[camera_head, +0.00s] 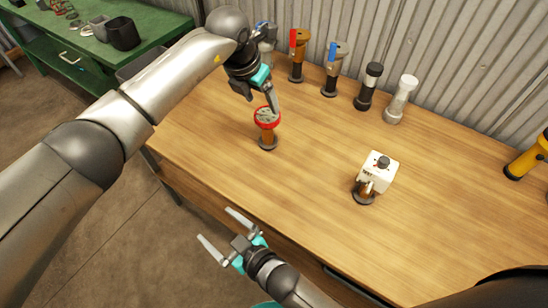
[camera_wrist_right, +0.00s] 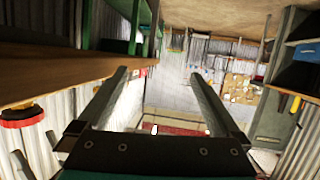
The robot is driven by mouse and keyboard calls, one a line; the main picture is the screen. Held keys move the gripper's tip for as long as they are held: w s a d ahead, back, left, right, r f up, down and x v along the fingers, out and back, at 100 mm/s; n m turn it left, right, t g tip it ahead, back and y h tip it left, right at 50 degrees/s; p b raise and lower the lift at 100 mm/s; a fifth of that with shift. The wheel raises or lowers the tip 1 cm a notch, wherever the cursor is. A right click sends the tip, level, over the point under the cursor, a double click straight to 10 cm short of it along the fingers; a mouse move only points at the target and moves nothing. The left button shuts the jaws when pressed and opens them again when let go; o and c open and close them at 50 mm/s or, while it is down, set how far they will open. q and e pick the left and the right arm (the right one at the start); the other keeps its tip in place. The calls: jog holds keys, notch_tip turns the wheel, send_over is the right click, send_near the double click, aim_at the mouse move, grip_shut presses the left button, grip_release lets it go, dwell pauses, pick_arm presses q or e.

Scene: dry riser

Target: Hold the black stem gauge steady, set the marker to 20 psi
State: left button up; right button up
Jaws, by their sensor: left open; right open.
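A red-rimmed round piece (camera_head: 267,116) with a pale face stands upright on a brass-coloured stem and dark base, near the table's left front edge. A red disc on a brass-coloured stem, likely the same piece, shows at the left of the right wrist view (camera_wrist_right: 22,116). No piece is clearly a gauge with a black stem, and I see no readable marker. My left gripper (camera_head: 272,103) is open, its fingertips just above or behind the red rim; contact cannot be told. My right gripper (camera_head: 214,224) is open and empty, in front of the table edge; its fingers frame the right wrist view.
Along the back stand a red-handled valve (camera_head: 298,58), a blue-handled valve (camera_head: 334,70), a black cylinder (camera_head: 368,88) and a white cylinder (camera_head: 400,100). A yellow piece (camera_head: 530,156) is far right.

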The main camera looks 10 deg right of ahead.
jog(key=w+d+r+m+t, duration=0.1)
jog(key=w+r+t, duration=0.2)
jog(key=r, duration=0.4)
jog(key=w+r+m+t, duration=0.1)
jog(key=w+r+t, duration=0.2)
jog(key=r, duration=0.4)
jog(key=m+h, duration=0.7)
jog(key=h, duration=0.3)
send_near(269, 126)
jog(key=shift+t, duration=0.3)
jog(key=w, duration=0.8)
jog(key=w+d, duration=0.1)
jog(key=w, duration=0.3)
jog(key=shift+f, duration=0.35)
grip_shut()
